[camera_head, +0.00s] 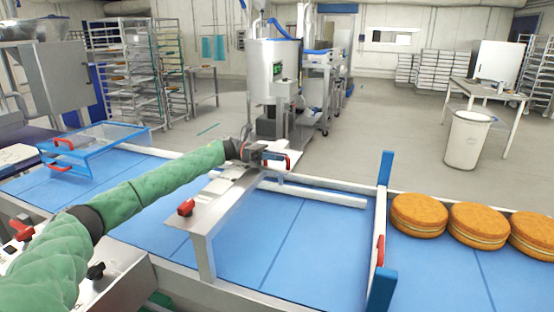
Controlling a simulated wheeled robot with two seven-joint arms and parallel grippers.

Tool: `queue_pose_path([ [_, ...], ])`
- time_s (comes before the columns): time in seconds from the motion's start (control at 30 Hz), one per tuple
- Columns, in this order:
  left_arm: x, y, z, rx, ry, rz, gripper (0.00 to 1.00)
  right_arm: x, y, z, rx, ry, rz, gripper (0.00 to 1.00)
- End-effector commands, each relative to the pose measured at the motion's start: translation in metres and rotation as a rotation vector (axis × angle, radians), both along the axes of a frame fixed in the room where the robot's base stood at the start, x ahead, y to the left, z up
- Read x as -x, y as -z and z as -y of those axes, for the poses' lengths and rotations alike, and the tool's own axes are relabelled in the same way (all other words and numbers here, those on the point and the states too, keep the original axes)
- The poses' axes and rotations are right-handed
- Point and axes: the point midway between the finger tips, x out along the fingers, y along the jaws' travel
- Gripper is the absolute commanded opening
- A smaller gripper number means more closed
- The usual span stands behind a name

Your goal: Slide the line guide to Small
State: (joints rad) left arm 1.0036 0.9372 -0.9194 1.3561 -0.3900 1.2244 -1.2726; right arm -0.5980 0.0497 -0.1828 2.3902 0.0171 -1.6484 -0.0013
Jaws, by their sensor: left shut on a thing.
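The line guide appears to be the long white rail (315,194) lying low over the blue conveyor belt, running right from under a metal bridge plate (222,204). My left arm, in a green sleeve, reaches in from the left. My left gripper (277,159) is above the far end of the bridge, shut on a red handle (288,163). The jaws hide part of this handle and how it joins the guide. A red knob (186,207) sits at the bridge's near end. No Small marking is legible. My right gripper is not in view.
A gate with blue posts (384,168) and a red grip stands across the belt. Several orange filled rounds (419,213) lie to its right. A blue-framed clear cover (95,146) is at left. The belt between bridge and gate is clear.

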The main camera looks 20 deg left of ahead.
Motion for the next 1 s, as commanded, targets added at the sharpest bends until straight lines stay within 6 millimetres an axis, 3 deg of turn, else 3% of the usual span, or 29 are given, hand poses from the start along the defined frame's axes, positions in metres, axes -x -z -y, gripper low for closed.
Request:
queue_pose_path([
  [0.07,-0.001,-0.002,-0.001,0.001,-0.003,0.0,0.0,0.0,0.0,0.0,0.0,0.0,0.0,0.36],
  [0.1,-0.001,-0.002,-0.001,0.001,-0.003,0.0,0.18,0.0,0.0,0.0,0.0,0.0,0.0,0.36],
  [0.2,0.0,-0.001,-0.001,0.001,-0.003,0.0,0.36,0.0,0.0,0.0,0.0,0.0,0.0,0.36],
  [0.57,0.0,0.001,-0.005,0.001,-0.002,0.0,0.36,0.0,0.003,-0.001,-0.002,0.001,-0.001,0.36],
  [0.67,0.001,0.003,-0.016,0.0,-0.002,0.001,0.36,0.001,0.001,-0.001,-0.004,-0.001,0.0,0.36],
  [0.77,0.002,0.004,-0.031,0.0,-0.003,0.0,0.36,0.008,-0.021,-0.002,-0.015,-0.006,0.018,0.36],
  [1.0,0.003,0.002,-0.065,0.0,-0.003,0.0,0.36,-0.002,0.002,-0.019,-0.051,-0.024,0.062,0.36],
])
